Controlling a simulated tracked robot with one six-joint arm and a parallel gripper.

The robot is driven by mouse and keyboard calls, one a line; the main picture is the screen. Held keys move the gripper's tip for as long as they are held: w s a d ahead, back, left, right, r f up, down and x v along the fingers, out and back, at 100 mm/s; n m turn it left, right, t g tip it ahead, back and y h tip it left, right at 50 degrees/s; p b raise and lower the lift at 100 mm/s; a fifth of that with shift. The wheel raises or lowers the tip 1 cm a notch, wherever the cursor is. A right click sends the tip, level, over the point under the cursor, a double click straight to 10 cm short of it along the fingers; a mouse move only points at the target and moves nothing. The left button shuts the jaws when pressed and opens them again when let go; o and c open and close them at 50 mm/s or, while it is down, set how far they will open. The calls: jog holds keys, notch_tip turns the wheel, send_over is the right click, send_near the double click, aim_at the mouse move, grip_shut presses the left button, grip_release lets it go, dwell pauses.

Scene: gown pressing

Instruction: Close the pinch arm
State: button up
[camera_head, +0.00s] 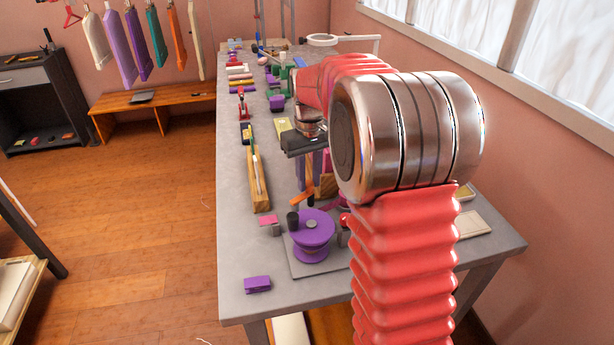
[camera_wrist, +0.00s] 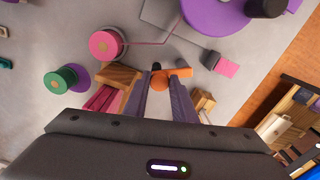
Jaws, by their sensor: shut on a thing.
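The orange piece, which looks like the pinch arm (camera_wrist: 179,72), lies at my fingertips in the wrist view, with a small dark knob beside it. It also shows in the head view (camera_head: 302,199), just behind the purple drum. My gripper (camera_wrist: 160,84) points down over the bench and is shut on this orange arm; its grey-purple fingers also show in the head view (camera_head: 308,182). The fingers hide part of the arm, so I cannot tell its exact angle. The purple drum (camera_head: 313,230) with a dark crank knob stands on a grey plate in front.
A pink spool (camera_wrist: 106,44) with a pink strand and a green spool (camera_wrist: 61,80) stand near my fingers. A long wooden block (camera_head: 259,182) lies to the left. A purple block (camera_head: 257,284) lies by the bench's front left edge. Several small items crowd the bench's far end.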

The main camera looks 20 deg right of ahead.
jog(key=s+m, duration=0.1)
jog(key=m, duration=0.1)
jog(key=s+m, duration=0.1)
jog(key=m, duration=0.2)
jog(key=shift+s+m, duration=0.15)
jog(key=shift+m, duration=0.15)
jog(key=o, duration=1)
jog(key=shift+o, duration=0.2)
notch_tip(320, 180, up, 14)
jog(key=shift+f, duration=0.15)
dwell(0.3)
